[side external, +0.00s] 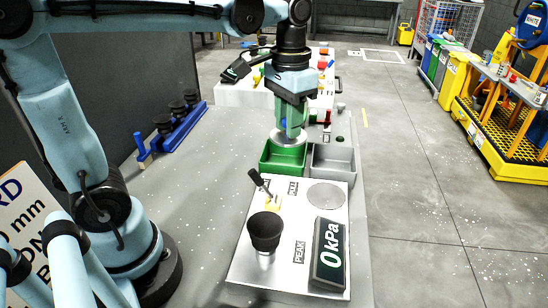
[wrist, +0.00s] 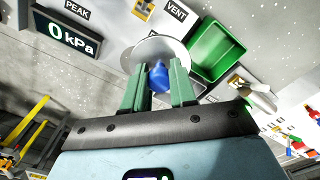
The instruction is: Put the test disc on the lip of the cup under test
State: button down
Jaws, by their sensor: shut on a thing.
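My gripper (side external: 291,130) is shut on the blue knob (wrist: 159,76) of the test disc, a pale round metal plate that shows in the side external view (side external: 287,140) and in the wrist view (wrist: 150,46). The gripper holds the disc over the green bin, with the disc roughly level; its exact height cannot be told. The cup under test (side external: 265,229) is a black suction cup standing mouth up on a metal stem on the white test plate (side external: 236,272). It is nearer the side camera than the gripper, and its lip is bare. I cannot make it out in the wrist view.
The green bin (side external: 271,171) and grey bin (side external: 334,172) stand behind the test plate. A display (side external: 329,254) reads 0 kPa. A black lever (side external: 260,182) rises beside the cup, and a flat grey round spot (side external: 327,195) lies at the plate's back right.

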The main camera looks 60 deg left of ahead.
jog(key=shift+s+d+f, duration=0.1)
jog(key=shift+s+f, duration=0.2)
jog(key=shift+f, duration=0.1)
jog(key=s+d+r+m, duration=0.2)
jog(key=s+d+m, duration=0.2)
jog(key=s+d, duration=0.15)
jog(key=m, duration=0.5)
send_near(265, 225)
jog(key=shift+f, duration=2.4)
jog(key=shift+f, duration=0.65)
jog(key=c, duration=0.8)
grip_release()
